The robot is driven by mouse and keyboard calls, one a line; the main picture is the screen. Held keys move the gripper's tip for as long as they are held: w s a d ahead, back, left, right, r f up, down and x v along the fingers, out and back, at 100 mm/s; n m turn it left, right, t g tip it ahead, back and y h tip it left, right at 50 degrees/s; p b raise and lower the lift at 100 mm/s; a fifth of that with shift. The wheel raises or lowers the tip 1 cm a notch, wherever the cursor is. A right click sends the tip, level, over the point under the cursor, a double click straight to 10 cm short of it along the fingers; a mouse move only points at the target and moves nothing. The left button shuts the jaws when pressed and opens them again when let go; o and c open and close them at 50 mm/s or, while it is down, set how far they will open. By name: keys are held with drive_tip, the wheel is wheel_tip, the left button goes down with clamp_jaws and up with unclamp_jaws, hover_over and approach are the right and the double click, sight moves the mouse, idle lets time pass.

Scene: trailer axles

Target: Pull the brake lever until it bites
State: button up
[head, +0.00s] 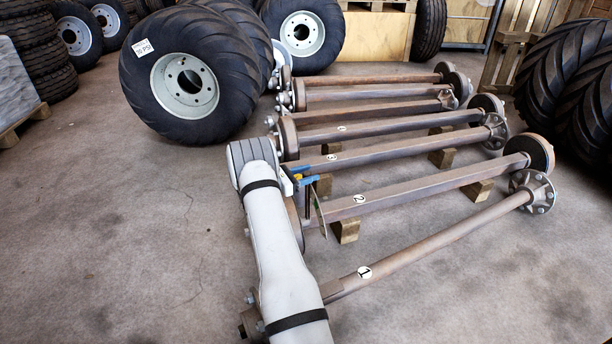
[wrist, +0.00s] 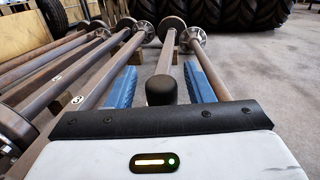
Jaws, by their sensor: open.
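A black rounded knob (wrist: 160,92), which looks like the end of the brake lever, stands between the blue fingers of my gripper (wrist: 162,68) in the wrist view. Gaps show on both sides of it, so the fingers are apart from it. In the head view my gripper (head: 305,180) is near the left end of the axle marked 2 (head: 400,196), largely hidden by my arm. A thin dark strip (head: 319,214) hangs beside that axle there; I cannot tell whether it is the lever. The lever's lower part and pivot are hidden.
The axle marked 1 (head: 430,244) lies in front, and several more axles lie behind on wooden blocks (head: 345,231). A wheel (head: 186,86) stands at the back left, and large tyres (head: 580,90) stand at the right.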

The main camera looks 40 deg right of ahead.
drive_tip(key=shift+c, duration=0.5)
clamp_jaws()
drive_tip(key=shift+a, duration=0.2)
